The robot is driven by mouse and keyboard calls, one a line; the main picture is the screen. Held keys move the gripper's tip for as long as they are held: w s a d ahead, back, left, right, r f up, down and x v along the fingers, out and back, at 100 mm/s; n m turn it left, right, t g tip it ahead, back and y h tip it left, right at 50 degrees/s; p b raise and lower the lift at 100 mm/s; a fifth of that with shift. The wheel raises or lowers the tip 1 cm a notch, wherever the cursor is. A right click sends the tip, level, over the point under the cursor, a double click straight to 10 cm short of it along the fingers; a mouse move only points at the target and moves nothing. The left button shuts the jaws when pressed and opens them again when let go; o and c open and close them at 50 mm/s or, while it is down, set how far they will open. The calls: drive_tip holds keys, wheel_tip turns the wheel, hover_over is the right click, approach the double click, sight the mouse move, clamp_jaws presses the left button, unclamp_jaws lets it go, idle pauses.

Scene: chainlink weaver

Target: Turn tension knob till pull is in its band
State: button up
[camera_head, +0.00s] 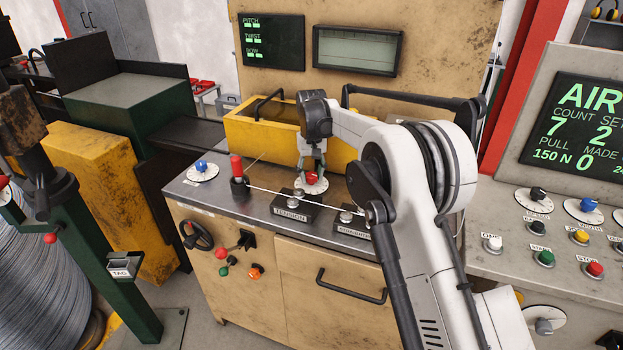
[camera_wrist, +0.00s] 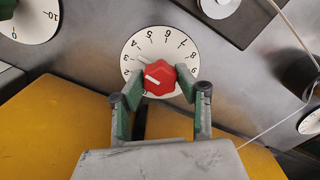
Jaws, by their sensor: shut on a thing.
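The tension knob is a red knob (camera_wrist: 160,78) on a white numbered dial (camera_wrist: 160,44) in the wrist view. A white line on the knob points left, near the low numbers. My gripper (camera_wrist: 158,86) has its green-padded fingers on either side of the knob, shut on it. In the head view the red knob (camera_head: 311,178) shows under my gripper (camera_head: 312,170), just behind the block labelled TENSION (camera_head: 291,214). The screen (camera_head: 577,124) at the right reads PULL 150 N. The pull's band is not readable there.
A wire (camera_head: 262,190) runs across the metal worktop past a red-handled post (camera_head: 237,170). A yellow housing (camera_head: 262,138) stands close behind the dial. A blue knob (camera_head: 201,166) on another dial sits at the left. The console (camera_head: 510,240) at the right carries several buttons.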

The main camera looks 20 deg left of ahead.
sight(312, 175)
drive_tip(key=shift+m+b, duration=0.4)
drive_tip(key=shift+m, duration=0.8)
drive_tip(key=o, duration=1.1)
drive_tip(key=shift+o, duration=0.2)
drive_tip(key=shift+r, duration=0.15)
wheel_tip(312, 175, up, 12)
